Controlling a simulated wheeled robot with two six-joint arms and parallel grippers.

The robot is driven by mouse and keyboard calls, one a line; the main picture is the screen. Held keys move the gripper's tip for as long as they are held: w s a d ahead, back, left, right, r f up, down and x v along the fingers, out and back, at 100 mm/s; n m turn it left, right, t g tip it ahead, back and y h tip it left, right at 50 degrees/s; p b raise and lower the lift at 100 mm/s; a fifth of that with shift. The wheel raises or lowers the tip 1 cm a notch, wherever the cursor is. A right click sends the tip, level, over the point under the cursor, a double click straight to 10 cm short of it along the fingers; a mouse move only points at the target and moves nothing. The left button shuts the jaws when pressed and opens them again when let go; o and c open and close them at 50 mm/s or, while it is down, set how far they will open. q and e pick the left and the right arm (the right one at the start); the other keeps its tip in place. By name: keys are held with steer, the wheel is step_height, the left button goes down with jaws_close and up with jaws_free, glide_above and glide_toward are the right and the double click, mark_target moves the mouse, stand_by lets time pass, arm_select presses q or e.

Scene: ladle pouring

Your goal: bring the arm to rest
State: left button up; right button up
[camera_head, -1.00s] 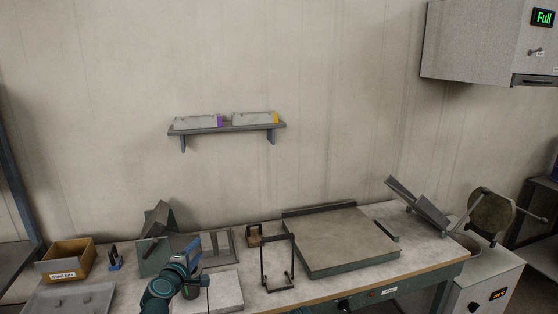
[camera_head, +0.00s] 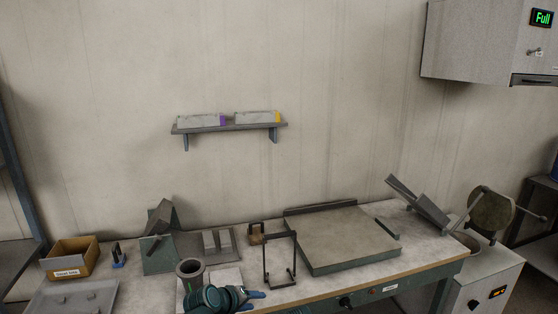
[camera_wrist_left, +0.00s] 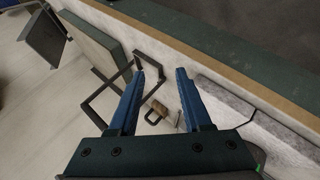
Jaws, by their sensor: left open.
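My left gripper (camera_head: 252,296) is low at the front edge of the workbench, its arm folded and its fingers pointing right. In the left wrist view its two blue fingers (camera_wrist_left: 160,80) are spread apart with nothing between them. A dark open-topped cylindrical cup (camera_head: 190,268) stands upright by a pale slab (camera_head: 224,277), just left of and behind the gripper, apart from the fingers. My right gripper is not in view.
A thin dark wire frame (camera_head: 280,262) stands right of the gripper; it also shows in the left wrist view (camera_wrist_left: 98,100). A large flat plate (camera_head: 345,240) lies further right. A labelled bin (camera_head: 70,262) stands left. A shelf (camera_head: 228,127) hangs on the wall.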

arm_select(q)
steer(key=s+f+m+g+y, duration=0.3)
steer(key=s+m+g, duration=0.1)
steer(key=s, duration=0.5)
steer(key=s+d+f+m+g+y, duration=0.1)
steer(key=s+f+m+g+y, duration=0.3)
steer(key=s, duration=0.6)
steer(key=shift+s+d+f+m, duration=0.2)
steer(key=shift+s+m, duration=0.1)
steer(key=shift+m, duration=0.5)
